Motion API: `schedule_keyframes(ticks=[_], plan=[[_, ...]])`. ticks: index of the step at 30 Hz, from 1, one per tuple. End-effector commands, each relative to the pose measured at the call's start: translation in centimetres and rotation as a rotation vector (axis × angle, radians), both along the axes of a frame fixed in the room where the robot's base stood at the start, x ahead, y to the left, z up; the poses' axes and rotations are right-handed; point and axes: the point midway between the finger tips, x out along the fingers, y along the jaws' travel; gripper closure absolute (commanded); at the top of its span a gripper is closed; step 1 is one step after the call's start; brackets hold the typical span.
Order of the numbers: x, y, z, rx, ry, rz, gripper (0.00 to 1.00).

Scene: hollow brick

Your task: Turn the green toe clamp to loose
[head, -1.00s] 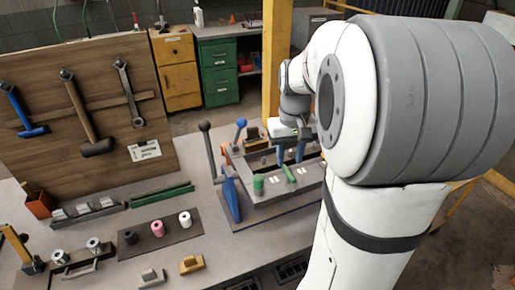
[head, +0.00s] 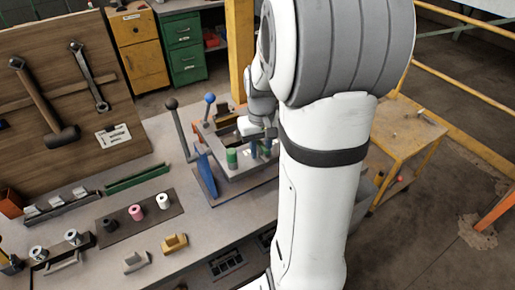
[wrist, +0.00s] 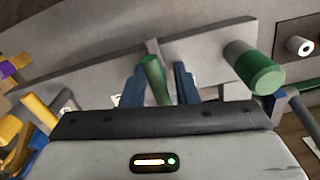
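The green toe clamp (wrist: 153,78) shows in the wrist view as a slim green handle standing between my two blue fingers. In the head view a small green piece (head: 265,147) shows below my gripper (head: 258,148), partly hidden by it. My gripper (wrist: 160,82) is around the handle, with the fingers apart. The left finger is close to the handle, and a gap shows on the right side near the tip. Whether either finger touches it I cannot tell. A thicker green cylinder (wrist: 258,72) on a grey stub is to the right; it also shows in the head view (head: 231,158).
The clamps are on a raised grey plate (head: 232,176) on the bench. Levers with a black knob (head: 171,104) and a blue knob (head: 210,98) rise beside it. A mat with black, pink and white spools (head: 136,213) lies to the left.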

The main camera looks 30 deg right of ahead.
Motion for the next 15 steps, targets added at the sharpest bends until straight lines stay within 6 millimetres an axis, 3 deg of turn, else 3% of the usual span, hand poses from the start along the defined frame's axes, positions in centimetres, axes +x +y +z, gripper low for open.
schedule_keyframes(ticks=[9, 13, 14, 15], plan=[[0.0, 0.0, 0.0, 0.000, 0.000, 0.001, 0.99], [0.0, 0.0, 0.0, 0.000, 0.000, 0.001, 1.00], [0.0, 1.5, 0.1, 0.000, -0.001, 0.009, 1.00], [0.0, 0.9, 0.0, 0.001, 0.000, 0.002, 1.00]])
